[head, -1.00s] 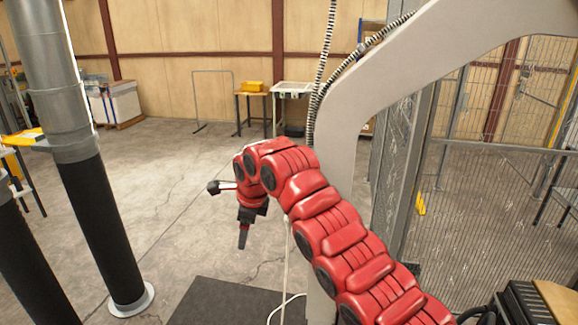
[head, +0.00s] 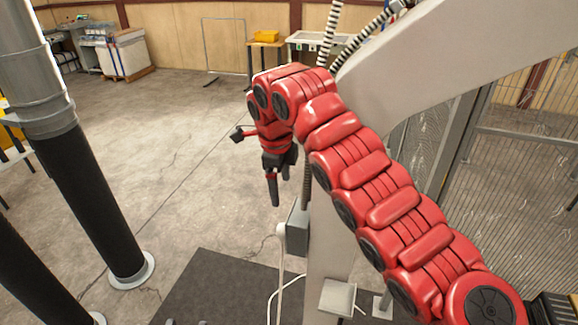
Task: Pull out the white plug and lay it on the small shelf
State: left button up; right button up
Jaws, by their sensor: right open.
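My right gripper (head: 278,186) hangs at the end of the red segmented arm, left of the pale machine column, with its dark fingers pointing down. It is open, with nothing seen between the fingers. Below it, a grey box (head: 298,225) sits on the column's left side. A white plug (head: 281,229) appears at the box's left side, with a white cable hanging from it. The gripper is above the plug and apart from it. A small pale shelf (head: 337,298) juts from the column lower down. My left gripper is not in view.
A grey pipe with a black lower part (head: 100,200) stands on the left. A dark mat (head: 215,285) lies on the floor below. The pale column (head: 375,125) and wire mesh fence (head: 520,180) are on the right. Open concrete floor lies between pipe and column.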

jog(key=b, duration=0.9)
send_over(283, 226)
jog(key=s, duration=0.1)
notch_tip(283, 226, down, 9)
jog(key=shift+s+a+r, duration=0.1)
jog(key=shift+r, duration=0.05)
jog(key=f+p, duration=0.1)
jog(key=f, duration=0.1)
jog(key=f+p, duration=0.1)
jog(key=f, duration=0.1)
jog(key=w+f+p, duration=0.1)
jog(key=f, duration=0.1)
jog(key=shift+d+f+p, duration=0.2)
jog(key=shift+f+p, duration=0.2)
jog(key=shift+f, duration=0.5)
grip_shut()
jog(key=shift+w+a, duration=0.1)
